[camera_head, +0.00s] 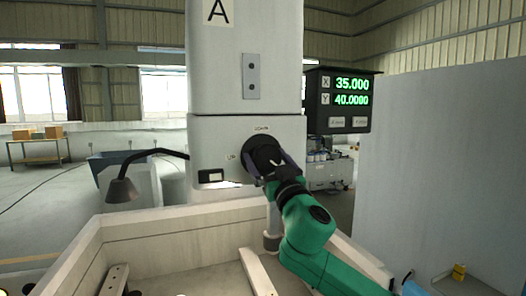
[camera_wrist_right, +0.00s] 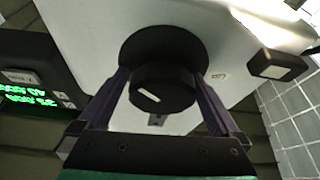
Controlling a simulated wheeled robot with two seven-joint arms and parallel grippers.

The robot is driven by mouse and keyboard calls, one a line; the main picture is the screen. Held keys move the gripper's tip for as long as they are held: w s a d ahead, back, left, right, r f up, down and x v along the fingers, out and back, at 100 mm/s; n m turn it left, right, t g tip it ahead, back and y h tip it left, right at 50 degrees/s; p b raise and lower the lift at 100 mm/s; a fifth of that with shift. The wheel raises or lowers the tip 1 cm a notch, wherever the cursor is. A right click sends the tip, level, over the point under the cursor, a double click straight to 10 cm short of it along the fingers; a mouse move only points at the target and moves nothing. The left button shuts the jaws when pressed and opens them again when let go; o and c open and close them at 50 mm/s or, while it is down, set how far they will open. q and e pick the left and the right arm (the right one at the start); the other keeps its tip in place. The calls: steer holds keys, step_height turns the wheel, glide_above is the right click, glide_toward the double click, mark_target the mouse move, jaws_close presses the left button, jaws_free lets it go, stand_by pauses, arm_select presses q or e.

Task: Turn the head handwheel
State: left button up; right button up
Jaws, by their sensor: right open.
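The head handwheel (camera_head: 257,147) is a round black knob on the front of the pale machine head (camera_head: 216,135), partly hidden behind my right gripper (camera_head: 267,163) in the head view. In the right wrist view the handwheel (camera_wrist_right: 163,92) shows a wide dark disc behind a smaller knob with a white mark. My right gripper (camera_wrist_right: 161,82) is open, with one finger on each side of the knob. Whether the fingers touch it I cannot tell. My left gripper is not in view.
A black lamp (camera_head: 123,188) on a bent arm is at the left. A pale open tank (camera_head: 170,235) lies below. A grey panel (camera_head: 445,165) stands at the right.

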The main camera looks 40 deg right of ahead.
steer(key=shift+s+a+r, duration=0.1)
steer(key=shift+s, duration=0.1)
steer(key=shift+a, duration=0.15)
steer(key=c, duration=1.1)
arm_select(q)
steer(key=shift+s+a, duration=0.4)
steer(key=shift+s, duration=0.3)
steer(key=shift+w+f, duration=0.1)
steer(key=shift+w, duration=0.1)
arm_select(e)
steer(key=shift+m, duration=0.4)
